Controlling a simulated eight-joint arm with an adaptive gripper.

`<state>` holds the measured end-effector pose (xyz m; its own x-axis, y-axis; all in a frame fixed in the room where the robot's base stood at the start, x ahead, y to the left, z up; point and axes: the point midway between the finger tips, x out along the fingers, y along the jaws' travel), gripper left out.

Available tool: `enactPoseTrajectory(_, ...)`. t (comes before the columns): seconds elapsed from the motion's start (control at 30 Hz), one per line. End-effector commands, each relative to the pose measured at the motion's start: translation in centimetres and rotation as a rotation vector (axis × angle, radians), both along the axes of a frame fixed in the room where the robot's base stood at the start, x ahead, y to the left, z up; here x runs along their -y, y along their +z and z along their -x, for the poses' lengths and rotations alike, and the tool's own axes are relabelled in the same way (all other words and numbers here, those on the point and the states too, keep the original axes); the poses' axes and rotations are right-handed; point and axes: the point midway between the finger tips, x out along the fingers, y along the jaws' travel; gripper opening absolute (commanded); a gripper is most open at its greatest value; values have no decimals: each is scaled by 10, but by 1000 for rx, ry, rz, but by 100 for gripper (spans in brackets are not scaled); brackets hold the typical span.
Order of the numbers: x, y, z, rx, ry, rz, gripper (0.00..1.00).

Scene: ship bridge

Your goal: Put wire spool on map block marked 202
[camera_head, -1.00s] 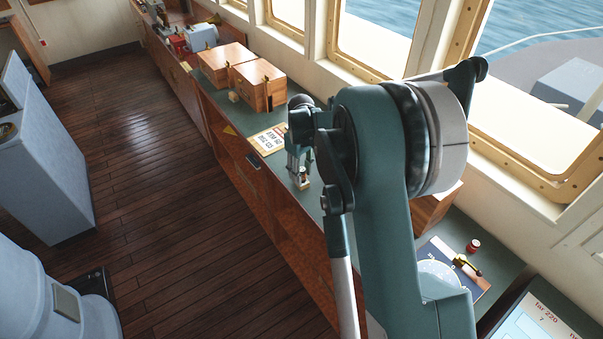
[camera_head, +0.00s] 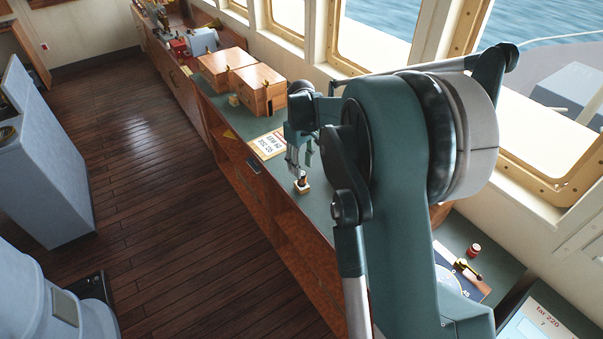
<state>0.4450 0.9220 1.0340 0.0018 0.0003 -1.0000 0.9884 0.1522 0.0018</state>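A small dark and orange upright piece, which looks like the wire spool (camera_head: 302,176), stands on a small pale wooden block (camera_head: 301,188) on the green counter. No number can be read on this block at this size. My gripper (camera_head: 300,168) is just above the piece, pointing down. Its fingers are apart, with nothing held between them. A second small pale block (camera_head: 233,100) lies further back, beside the wooden boxes; no marking on it is readable.
A printed sign (camera_head: 268,145) lies on the counter behind my gripper. Two wooden boxes (camera_head: 258,90) stand further back by the windows. A small red item (camera_head: 473,250) and a chart board (camera_head: 480,287) are at the right. My arm hides part of the counter.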

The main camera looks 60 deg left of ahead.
Motion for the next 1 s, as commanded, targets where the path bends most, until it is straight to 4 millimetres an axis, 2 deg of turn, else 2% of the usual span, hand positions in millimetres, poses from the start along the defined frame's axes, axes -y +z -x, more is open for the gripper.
enactPoseTrajectory(0.2,0,34,0,0,0,0,35)
enactPoseTrajectory(0.4,0,53,0,0,0,0,35)
enactPoseTrajectory(0.6,0,59,0,0,0,0,35)
enactPoseTrajectory(1.0,0,59,0,0,0,0,35)
